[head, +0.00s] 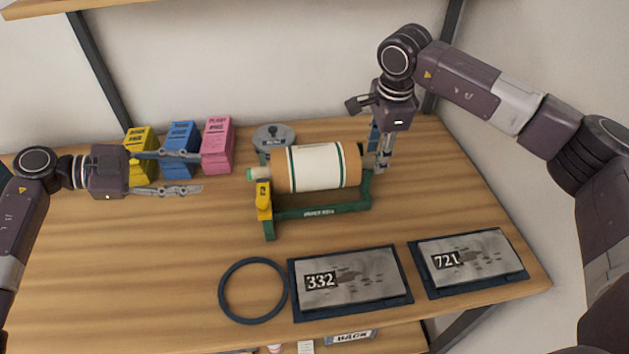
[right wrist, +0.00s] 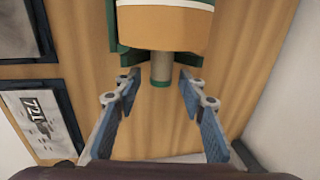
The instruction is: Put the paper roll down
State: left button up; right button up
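The paper roll (head: 315,167), cream with green bands and brown ends, lies level at the green stand (head: 322,211) with the yellow part. I cannot tell how fully its rod is seated. The rod's right end (right wrist: 160,70) sticks out toward my right gripper. My right gripper (head: 380,158) points down at that end; in the right wrist view its fingers (right wrist: 158,82) are spread on either side of the rod with gaps, holding nothing. My left gripper (head: 201,172) is open and empty, left of the roll, pointing right.
Yellow (head: 140,150), blue (head: 181,149) and pink (head: 217,145) boxes stand behind my left gripper. A grey round object (head: 274,137) is behind the roll. A dark ring (head: 224,303) and plates 332 (head: 352,280) and 721 (head: 470,262) lie in front. The table's left front is clear.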

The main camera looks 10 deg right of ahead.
notch_tip(320, 180, up, 9)
jog(key=s, duration=0.1)
jog(key=shift+s, duration=0.2)
dwell(0.4)
